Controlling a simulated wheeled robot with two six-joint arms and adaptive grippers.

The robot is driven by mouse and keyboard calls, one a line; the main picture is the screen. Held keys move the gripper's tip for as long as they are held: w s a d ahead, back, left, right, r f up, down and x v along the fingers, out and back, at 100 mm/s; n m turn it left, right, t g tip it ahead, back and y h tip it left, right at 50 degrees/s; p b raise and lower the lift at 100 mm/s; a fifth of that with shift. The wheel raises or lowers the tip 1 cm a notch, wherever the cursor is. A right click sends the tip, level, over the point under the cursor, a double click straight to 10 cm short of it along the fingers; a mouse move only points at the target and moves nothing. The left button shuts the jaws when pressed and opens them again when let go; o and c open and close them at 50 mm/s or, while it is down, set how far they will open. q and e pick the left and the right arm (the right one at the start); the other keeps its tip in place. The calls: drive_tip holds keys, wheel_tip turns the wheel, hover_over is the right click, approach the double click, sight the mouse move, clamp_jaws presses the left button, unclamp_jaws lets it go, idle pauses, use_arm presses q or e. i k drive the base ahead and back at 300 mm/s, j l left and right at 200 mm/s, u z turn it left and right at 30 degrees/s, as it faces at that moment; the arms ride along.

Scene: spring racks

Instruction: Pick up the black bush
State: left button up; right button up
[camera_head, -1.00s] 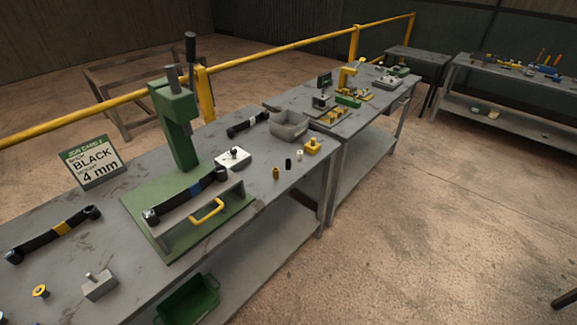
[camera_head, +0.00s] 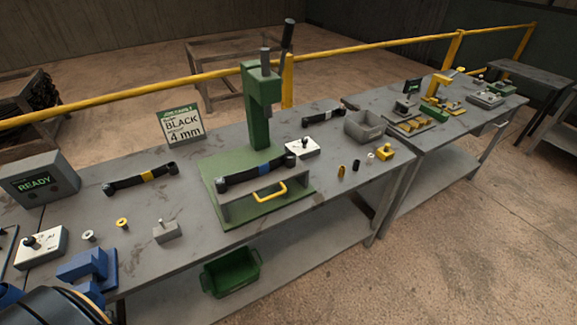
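A small black cylinder that looks like the black bush (camera_head: 356,165) stands upright on the grey workbench, right of the green press. A brass-coloured bush (camera_head: 341,171) stands to its left and a small white one (camera_head: 371,155) to its right, apart from it. The job card (camera_head: 181,127) reads BLACK and 4 mm. Neither of my grippers shows, and nothing is holding the black bush.
The green press (camera_head: 262,105) holds a dark arm with a blue band on its base. A READY box (camera_head: 39,180) and blue fixture (camera_head: 88,268) stand left.

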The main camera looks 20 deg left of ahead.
sight(356, 162)
drive_tip(key=i+l+u, duration=0.1)
drive_tip(key=i+l, duration=0.15)
drive_tip(key=i+l+u, duration=0.1)
drive_tip(key=i+l, duration=0.15)
drive_tip(key=l, duration=0.2)
drive_tip(key=i+l, duration=0.25)
drive_tip(key=l, duration=0.15)
drive_tip(key=i+l+u, duration=0.15)
drive_tip(key=l, duration=0.2)
drive_tip(key=i+l+u, duration=0.1)
drive_tip(key=i+l, duration=0.15)
drive_tip(key=l, duration=0.15)
